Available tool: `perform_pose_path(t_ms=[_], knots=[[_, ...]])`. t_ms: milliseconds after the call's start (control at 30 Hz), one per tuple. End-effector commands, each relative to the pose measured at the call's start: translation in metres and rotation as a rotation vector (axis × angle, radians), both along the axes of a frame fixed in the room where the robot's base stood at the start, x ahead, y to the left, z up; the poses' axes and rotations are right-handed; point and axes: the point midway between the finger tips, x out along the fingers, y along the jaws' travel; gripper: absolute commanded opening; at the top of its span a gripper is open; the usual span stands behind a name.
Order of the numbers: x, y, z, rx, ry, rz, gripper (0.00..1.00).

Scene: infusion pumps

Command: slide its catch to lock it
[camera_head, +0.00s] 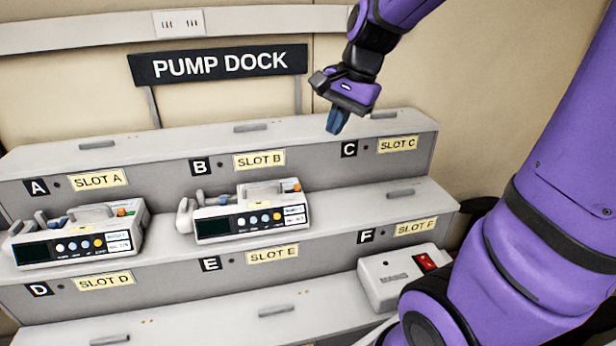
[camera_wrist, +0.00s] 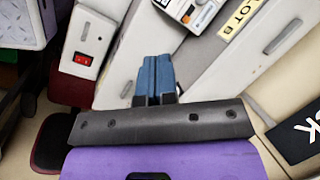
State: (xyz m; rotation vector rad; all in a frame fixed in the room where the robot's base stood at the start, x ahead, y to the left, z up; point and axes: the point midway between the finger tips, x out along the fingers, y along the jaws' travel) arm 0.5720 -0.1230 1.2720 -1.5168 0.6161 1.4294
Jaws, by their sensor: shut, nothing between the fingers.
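My gripper (camera_head: 337,124) is shut and empty, its blue fingers pointing down above the top shelf near SLOT C. Its closed fingers (camera_wrist: 154,75) also show in the wrist view, touching nothing I can make out. One pump (camera_head: 252,213) sits on the middle step under SLOT B. Another pump (camera_head: 76,236) sits on the same step under SLOT A, at the left. Grey bars lie on the steps, such as one behind SLOT B (camera_head: 251,127) and one behind SLOT C (camera_head: 384,114). I cannot tell which part is the catch.
The stepped dock (camera_head: 330,210) carries letter and slot labels. A white box with a red switch (camera_head: 400,277) stands at the lower right, partly behind my arm. A PUMP DOCK sign (camera_head: 218,66) stands behind. The middle step under SLOT C is clear.

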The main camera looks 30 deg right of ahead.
Motion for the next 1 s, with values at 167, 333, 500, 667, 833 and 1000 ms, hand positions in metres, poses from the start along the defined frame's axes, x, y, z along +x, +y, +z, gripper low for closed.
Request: perform_pose_path(t_ms=[167, 333, 500, 667, 833, 1000], knots=[[0.031, -0.023, -0.025, 0.089, 0.103, -0.233, 0.0], [0.057, -0.046, -0.051, 0.162, 0.196, -0.455, 0.0], [0.075, -0.066, -0.075, 0.216, 0.27, -0.637, 0.0], [0.084, -0.076, -0.087, 0.24, 0.307, -0.726, 0.0], [0.086, -0.076, -0.095, 0.246, 0.316, -0.748, 0.0], [0.088, -0.067, -0.116, 0.245, 0.319, -0.745, 0.0]])
